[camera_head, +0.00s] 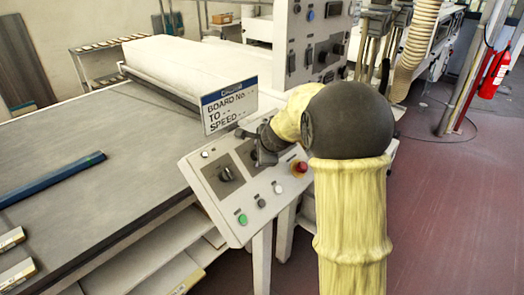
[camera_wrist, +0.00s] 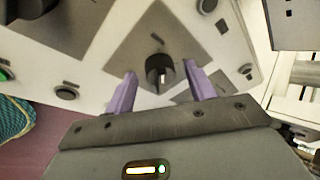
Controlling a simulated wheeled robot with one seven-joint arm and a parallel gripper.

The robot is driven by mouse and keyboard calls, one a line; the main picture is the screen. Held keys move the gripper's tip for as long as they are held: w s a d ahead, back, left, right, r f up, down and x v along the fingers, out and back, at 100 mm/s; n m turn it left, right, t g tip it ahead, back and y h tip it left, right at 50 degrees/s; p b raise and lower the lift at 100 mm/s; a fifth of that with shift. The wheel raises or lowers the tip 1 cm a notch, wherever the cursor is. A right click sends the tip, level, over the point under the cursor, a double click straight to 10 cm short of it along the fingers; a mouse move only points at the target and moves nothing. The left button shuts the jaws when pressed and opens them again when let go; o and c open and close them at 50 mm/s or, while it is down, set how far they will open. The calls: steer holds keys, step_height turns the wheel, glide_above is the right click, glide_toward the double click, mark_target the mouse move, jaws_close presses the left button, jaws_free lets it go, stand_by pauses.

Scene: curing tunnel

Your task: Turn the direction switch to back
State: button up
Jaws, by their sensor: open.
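The sloped control panel (camera_head: 215,205) carries two black rotary knobs on dark diamond-shaped plates. The left knob (camera_head: 226,174) is in plain view in the head view and is partly cut off at the top left of the wrist view (camera_wrist: 30,8). My gripper (camera_head: 262,150) is over the other plate and hides its knob there. In the wrist view this knob (camera_wrist: 158,70) has a pale pointer mark and lies between the two purple fingers of my open gripper (camera_wrist: 161,80), with a gap on each side. I cannot read the plate labels, so I cannot tell which knob is the direction switch.
The conveyor table (camera_head: 90,140) lies left; open floor (camera_head: 460,220) lies right.

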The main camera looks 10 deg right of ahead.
steer(key=p+v, duration=0.1)
steer(key=v, duration=1.6)
steer(key=shift+s+r, duration=0.1)
steer(key=s+a+f+n+g+h+p, duration=0.1)
steer(key=s+f+n+g, duration=0.4)
steer(key=s+f+n, duration=1.2)
steer(key=shift+s+a+f+n+h+p, duration=0.15)
steer(key=shift+s+a+n+h+p, duration=0.25)
steer(key=shift+s+n, duration=0.45)
steer(key=shift+w+d, duration=0.1)
